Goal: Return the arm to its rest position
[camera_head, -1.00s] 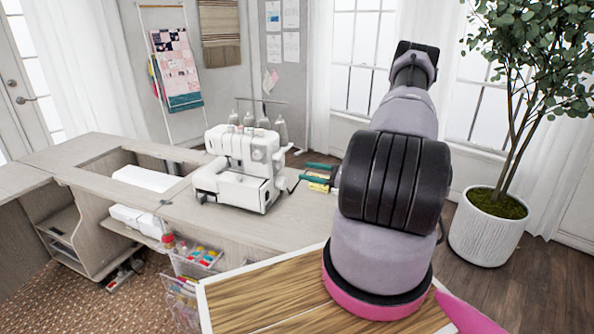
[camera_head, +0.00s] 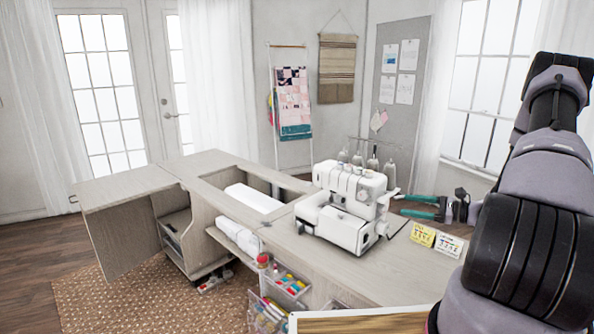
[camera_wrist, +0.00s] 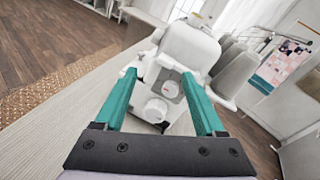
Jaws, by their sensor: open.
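My gripper (camera_head: 402,205) shows at the right of the head view, with its two green fingers apart and pointing left toward the sewing machine. My dark and lilac arm fills the right edge of that view and is bent. In the wrist view my gripper (camera_wrist: 159,74) is open, with nothing held between the fingers. The white sewing machine (camera_head: 343,210) stands on the cabinet top (camera_head: 290,232), just left of the fingers. In the wrist view the machine (camera_wrist: 190,47), with its dials, shows beyond and between the fingers. I cannot tell the exact gap.
Thread cones (camera_head: 373,165) stand behind the machine. Clear bins (camera_head: 285,287) hang at the cabinet front. The open well (camera_head: 240,190) lies left. Open floor (camera_head: 30,265) shows at far left.

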